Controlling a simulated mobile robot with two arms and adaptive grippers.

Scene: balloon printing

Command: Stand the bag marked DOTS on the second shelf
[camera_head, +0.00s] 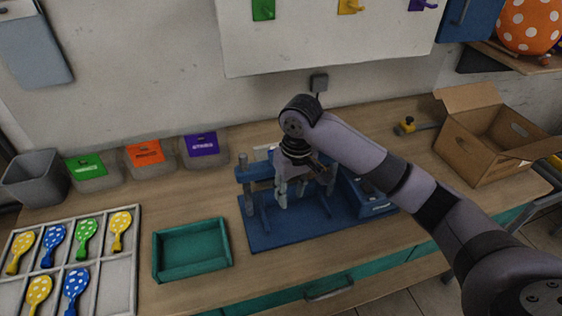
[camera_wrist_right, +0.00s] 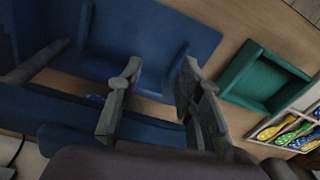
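I cannot make out a bag marked DOTS in either view. A wooden shelf (camera_head: 512,62) shows at the top right, cut by the frame edge; I cannot tell which level it is. My right gripper (camera_head: 292,192) is over the blue press-like fixture (camera_head: 262,238) on the table. In the right wrist view my right gripper (camera_wrist_right: 155,105) has its two fingers apart with nothing held between them, and the blue fixture (camera_wrist_right: 145,50) lies beyond them. My left gripper is in neither view.
A round orange thing with white dots (camera_head: 530,25) rests by the shelf. An open cardboard box (camera_head: 462,146) stands at right. A teal tray (camera_head: 192,275), a divided tray (camera_head: 97,293) of dotted balloons, labelled bins (camera_head: 150,170) and a grey bin (camera_head: 36,185) occupy the left.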

